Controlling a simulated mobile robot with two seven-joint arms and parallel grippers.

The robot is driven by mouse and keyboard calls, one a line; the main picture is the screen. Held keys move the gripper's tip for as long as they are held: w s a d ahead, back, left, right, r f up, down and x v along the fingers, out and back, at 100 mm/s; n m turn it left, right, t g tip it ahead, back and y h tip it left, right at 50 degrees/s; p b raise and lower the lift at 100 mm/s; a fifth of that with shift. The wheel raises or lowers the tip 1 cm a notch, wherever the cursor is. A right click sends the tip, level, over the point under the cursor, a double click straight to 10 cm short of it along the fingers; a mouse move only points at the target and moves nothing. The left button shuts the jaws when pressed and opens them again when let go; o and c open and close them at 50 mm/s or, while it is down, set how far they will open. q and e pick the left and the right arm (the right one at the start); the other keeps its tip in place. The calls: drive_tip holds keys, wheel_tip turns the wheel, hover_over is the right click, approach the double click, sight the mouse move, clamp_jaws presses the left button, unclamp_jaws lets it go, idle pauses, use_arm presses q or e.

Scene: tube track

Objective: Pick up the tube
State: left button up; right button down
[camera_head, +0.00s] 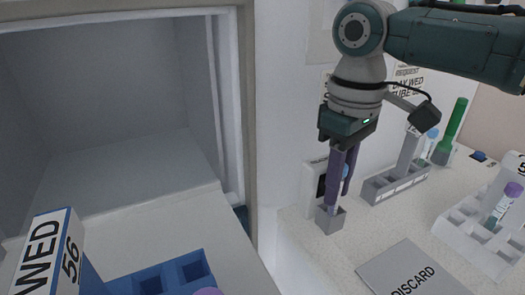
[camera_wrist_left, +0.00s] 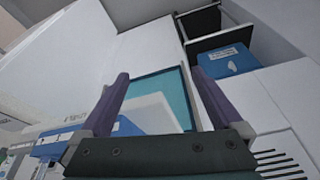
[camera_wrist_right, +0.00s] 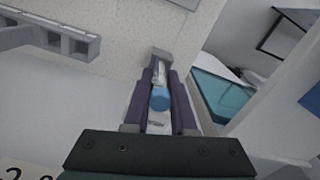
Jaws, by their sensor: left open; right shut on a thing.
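In the head view my right gripper (camera_head: 338,200) points down over a small grey single-slot holder (camera_head: 330,222), its purple fingers around a blue-capped tube. The blue cap (camera_head: 346,171) shows between the fingers. In the right wrist view the tube's blue cap (camera_wrist_right: 160,98) lies between the nearly parallel fingers, and its clear body runs toward the grey holder (camera_wrist_right: 162,57). I cannot tell whether its lower end is still inside the holder. My left gripper (camera_wrist_left: 160,76) is open and empty in the left wrist view; it is outside the head view.
A grey rack (camera_head: 397,182) stands behind and right of the holder. A DISCARD plate (camera_head: 415,272) lies in front. A white rack (camera_head: 480,238) holding a purple-capped tube (camera_head: 507,197) is at right. A blue rack (camera_head: 170,275) and WED 56 box (camera_head: 48,255) are at left, before an open grey compartment.

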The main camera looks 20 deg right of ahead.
wheel_tip(320, 180, up, 27)
drive_tip(key=p, duration=0.6)
drive_tip(key=shift+r, duration=0.2)
